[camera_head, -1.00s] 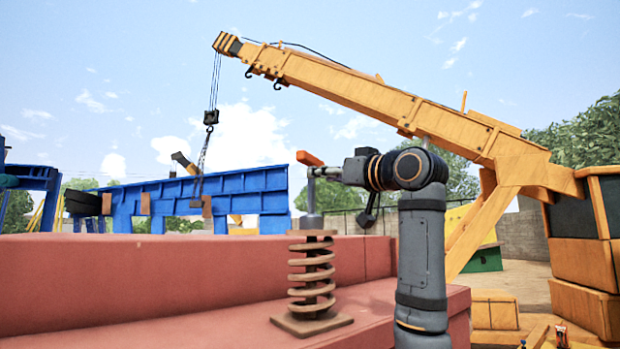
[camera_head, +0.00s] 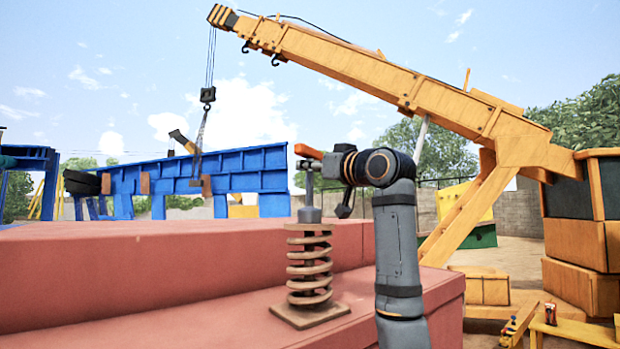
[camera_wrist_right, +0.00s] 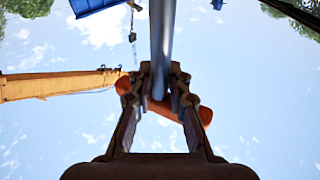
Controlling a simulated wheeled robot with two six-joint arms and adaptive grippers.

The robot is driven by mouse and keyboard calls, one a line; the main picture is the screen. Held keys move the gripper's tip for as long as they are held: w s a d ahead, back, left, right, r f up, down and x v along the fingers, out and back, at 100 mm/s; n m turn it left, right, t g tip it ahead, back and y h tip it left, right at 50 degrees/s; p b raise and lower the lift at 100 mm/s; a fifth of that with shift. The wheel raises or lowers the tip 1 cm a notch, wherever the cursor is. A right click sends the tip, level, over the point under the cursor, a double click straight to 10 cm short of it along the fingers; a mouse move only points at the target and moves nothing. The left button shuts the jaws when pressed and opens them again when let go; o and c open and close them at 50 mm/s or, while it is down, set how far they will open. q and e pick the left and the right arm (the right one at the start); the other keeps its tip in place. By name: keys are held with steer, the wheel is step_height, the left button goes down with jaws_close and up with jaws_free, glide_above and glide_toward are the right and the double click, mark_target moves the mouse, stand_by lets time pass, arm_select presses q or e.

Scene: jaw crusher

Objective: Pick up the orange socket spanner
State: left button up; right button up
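The orange socket spanner (camera_head: 308,151) stands upright on the bolt and spring (camera_head: 309,268), its orange handle on top and its grey shaft running down to the socket. My right gripper (camera_head: 325,168) reaches it from the right, just below the handle. In the right wrist view the two fingers of my right gripper (camera_wrist_right: 161,78) lie close on both sides of the grey shaft and appear shut on it. The orange handle (camera_wrist_right: 190,108) of the spanner shows between and behind the fingers. My left gripper is not in view.
The spring stands on a red machine ledge (camera_head: 220,320) with a higher red block (camera_head: 150,265) behind it. A blue steel frame (camera_head: 245,180) and a yellow crane (camera_head: 400,85) stand beyond. A yellow bench (camera_head: 580,331) with small items is at lower right.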

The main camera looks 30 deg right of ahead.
jaws_close()
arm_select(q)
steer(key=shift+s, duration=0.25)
arm_select(e)
steer(key=shift+r, duration=0.1)
